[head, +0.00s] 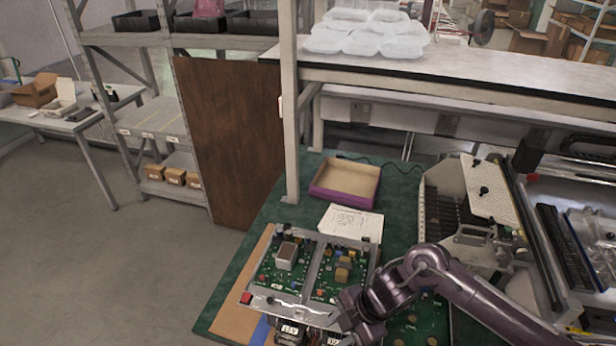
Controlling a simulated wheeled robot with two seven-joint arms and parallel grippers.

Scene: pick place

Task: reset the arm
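My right arm comes in from the lower right. Its dark purple links bend down to my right gripper (346,316) at the bottom of the head view. The gripper is at the front right corner of a metal frame (262,300) that holds green circuit boards (326,277). The fingers are small and dark, partly cut off by the picture's lower edge. I cannot tell whether they are open or touch the frame. My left arm and gripper are not in view.
The boards stand on a green-topped bench (291,215). Behind them are a paper sheet (351,223) and an open purple box (344,183). A machine with a pale perforated panel (490,190) stands at the right. A shelf post (289,110) rises at the bench's back left.

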